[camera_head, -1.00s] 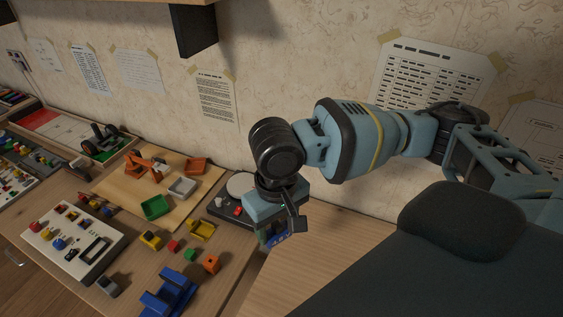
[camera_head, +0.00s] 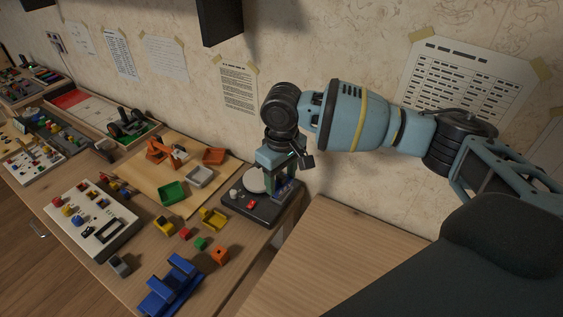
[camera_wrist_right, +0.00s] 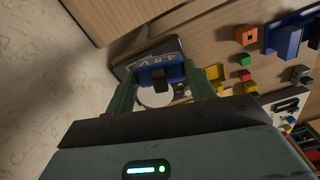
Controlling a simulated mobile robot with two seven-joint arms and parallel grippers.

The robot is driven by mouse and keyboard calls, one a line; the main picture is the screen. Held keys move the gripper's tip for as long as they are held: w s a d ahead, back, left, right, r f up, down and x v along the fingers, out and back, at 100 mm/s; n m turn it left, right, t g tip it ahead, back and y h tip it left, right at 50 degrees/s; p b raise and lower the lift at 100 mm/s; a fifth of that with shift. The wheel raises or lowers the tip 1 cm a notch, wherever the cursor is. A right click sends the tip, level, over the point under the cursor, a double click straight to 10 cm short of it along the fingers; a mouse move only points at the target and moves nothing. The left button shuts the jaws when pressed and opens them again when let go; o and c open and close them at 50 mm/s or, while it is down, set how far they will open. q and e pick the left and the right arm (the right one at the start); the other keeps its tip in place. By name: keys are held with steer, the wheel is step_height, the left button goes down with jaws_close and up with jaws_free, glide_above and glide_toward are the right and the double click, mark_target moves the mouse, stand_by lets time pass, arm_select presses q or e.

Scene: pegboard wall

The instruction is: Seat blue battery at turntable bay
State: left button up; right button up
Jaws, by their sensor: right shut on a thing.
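The turntable is a black box (camera_head: 250,207) with a white disc (camera_head: 254,183), a red button and a white knob, at the back right of the workbench near the wall. My right gripper (camera_head: 283,188) points down at the right end of the box. It is shut on the blue battery (camera_wrist_right: 175,72), which sits between the green fingers in the right wrist view. In that view the battery overlaps the dark box (camera_wrist_right: 149,54) and is beside the white disc. The bay is hidden, and I cannot tell whether the battery touches it. My left gripper is out of view.
A blue cradle-like block (camera_head: 170,285), an orange cube (camera_head: 220,254) and small coloured blocks lie in front. A wooden board with a green tray (camera_head: 173,192) and a white panel (camera_head: 97,222) are to the left. A separate wooden surface (camera_head: 350,260) is at right.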

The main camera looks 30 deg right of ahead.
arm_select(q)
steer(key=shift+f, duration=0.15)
arm_select(e)
steer(key=w+d+f+n, duration=0.2)
steer(key=w+d, duration=0.2)
steer(key=w, duration=0.2)
steer(key=shift+w+f+n, duration=0.25)
steer(key=shift+w+n, duration=0.05)
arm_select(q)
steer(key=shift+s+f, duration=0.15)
arm_select(e)
steer(key=shift+f, duration=0.2)
